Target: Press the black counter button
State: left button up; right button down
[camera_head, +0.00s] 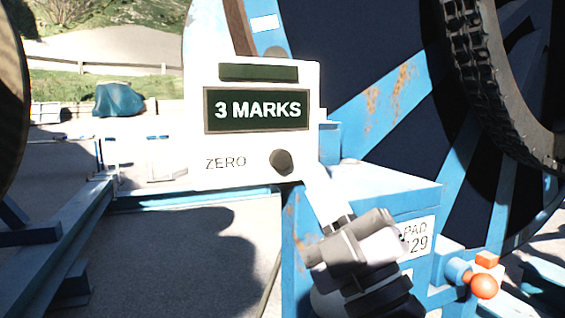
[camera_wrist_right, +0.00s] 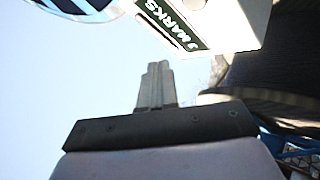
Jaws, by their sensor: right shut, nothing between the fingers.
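The counter (camera_head: 262,177) is a white box with a dark display reading "3 MARKS". The black button (camera_head: 281,161) is a round dark knob at its lower right, beside the word ZERO. My right gripper (camera_head: 314,180) comes up from below, its fingers just right of and below the button; they look apart from it, though depth is hard to judge. In the right wrist view its fingers (camera_wrist_right: 157,82) are together and empty. My left gripper is out of view.
A blue cabinet (camera_head: 375,187) stands below and right of the counter. An orange knob (camera_head: 484,286) juts out at lower right. A large blue reel (camera_head: 350,115) and a black tyre (camera_head: 490,85) fill the right side. Open pavement (camera_head: 160,260) lies at left.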

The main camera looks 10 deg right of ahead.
aim_at(281, 159)
jog(key=w, duration=0.2)
jog(key=w+a+b, duration=0.1)
jog(key=w, duration=0.3)
jog(key=shift+w+a+b, duration=0.4)
dwell(0.6)
dwell(0.8)
jog(key=shift+w+a, duration=0.1)
jog(key=shift+w, duration=0.3)
